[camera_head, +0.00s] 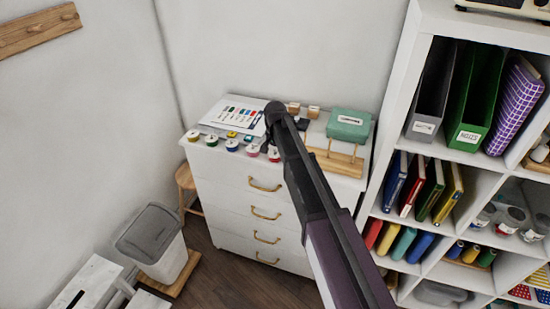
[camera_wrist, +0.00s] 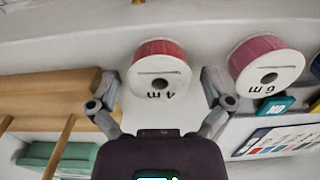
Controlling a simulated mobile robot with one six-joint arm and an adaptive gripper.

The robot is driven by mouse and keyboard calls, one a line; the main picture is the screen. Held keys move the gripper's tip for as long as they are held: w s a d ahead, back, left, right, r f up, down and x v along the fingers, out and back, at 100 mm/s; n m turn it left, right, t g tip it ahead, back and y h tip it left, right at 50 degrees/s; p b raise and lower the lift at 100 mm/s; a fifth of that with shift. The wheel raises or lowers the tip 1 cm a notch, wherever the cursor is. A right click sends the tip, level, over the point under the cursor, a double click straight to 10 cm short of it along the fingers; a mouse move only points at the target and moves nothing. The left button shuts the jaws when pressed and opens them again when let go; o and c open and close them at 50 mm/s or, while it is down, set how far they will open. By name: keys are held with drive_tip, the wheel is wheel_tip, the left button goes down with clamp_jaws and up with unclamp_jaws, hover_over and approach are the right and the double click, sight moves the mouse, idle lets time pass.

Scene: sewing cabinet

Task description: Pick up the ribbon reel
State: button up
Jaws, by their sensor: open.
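A red ribbon reel marked "4 m" (camera_wrist: 160,72) with white round faces shows in the wrist view, between the two fingers of my gripper (camera_wrist: 160,80). The fingers are apart on either side of it and do not close on it. A pink reel marked "6 m" (camera_wrist: 268,68) is just to its right. In the head view a row of several reels lies along the front edge of the white drawer cabinet (camera_head: 230,190), with the red one (camera_head: 273,153) at the right end. My arm hides part of the cabinet top, and the gripper fingers do not show there.
A white shelf unit (camera_head: 400,130) with binders rises close on the right. Teal and dark labelled pieces lie near the pink reel.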

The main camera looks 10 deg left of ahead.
idle(0.3)
drive_tip(key=c, duration=0.9)
drive_tip(key=shift+o, duration=0.2)
drive_tip(key=shift+r, duration=0.25)
wheel_tip(320, 180, up, 4)
drive_tip(key=p, duration=0.4)
drive_tip(key=shift+f, duration=0.15)
drive_tip(key=s+d, duration=0.2)
drive_tip(key=s, duration=0.5)
drive_tip(key=s+d+p, duration=0.1)
drive_tip(key=s+d, duration=0.2)
drive_tip(key=s, duration=0.5)
drive_tip(key=shift+s+r, duration=0.15)
drive_tip(key=shift+r, duration=0.3)
